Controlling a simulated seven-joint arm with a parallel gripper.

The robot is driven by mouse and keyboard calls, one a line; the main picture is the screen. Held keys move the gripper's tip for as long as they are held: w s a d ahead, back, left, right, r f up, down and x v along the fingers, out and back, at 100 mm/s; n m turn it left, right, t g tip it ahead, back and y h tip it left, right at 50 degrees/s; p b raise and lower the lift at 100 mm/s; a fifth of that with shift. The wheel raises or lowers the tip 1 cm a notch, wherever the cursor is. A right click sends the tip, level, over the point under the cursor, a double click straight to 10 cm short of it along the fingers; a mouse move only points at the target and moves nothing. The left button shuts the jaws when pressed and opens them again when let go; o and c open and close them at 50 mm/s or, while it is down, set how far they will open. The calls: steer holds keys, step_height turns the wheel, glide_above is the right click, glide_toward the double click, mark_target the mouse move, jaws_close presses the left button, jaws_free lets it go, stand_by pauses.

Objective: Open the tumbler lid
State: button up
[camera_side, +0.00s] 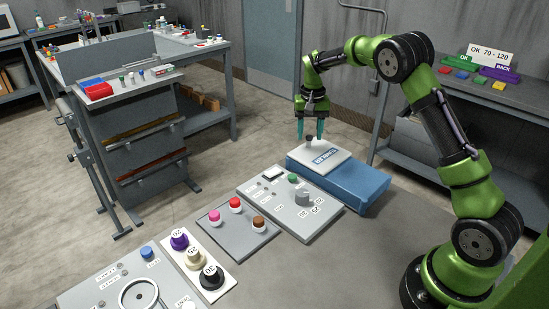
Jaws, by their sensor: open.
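The tumbler is a low blue box (345,187) at the far end of the row of panels. A pale grey lid (335,152) with a printed label lies flat on its left part and looks closed. A small dark knob (309,141) stands up near the lid's far edge. My gripper (310,136) points straight down with its two teal fingers apart. The fingertips are right at the knob, one on each side in this view. I cannot tell whether they touch it.
A grey control panel (270,208) with a green button and a dial stands just in front of the tumbler. A plate with several colored knobs (236,228) is nearer. A shelf with colored trays (495,72) is behind right. A workbench stands back left.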

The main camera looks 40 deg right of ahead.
mark_target(320, 149)
steer(key=shift+f, duration=1.35)
steer(key=shift+c, duration=0.5)
jaws_close()
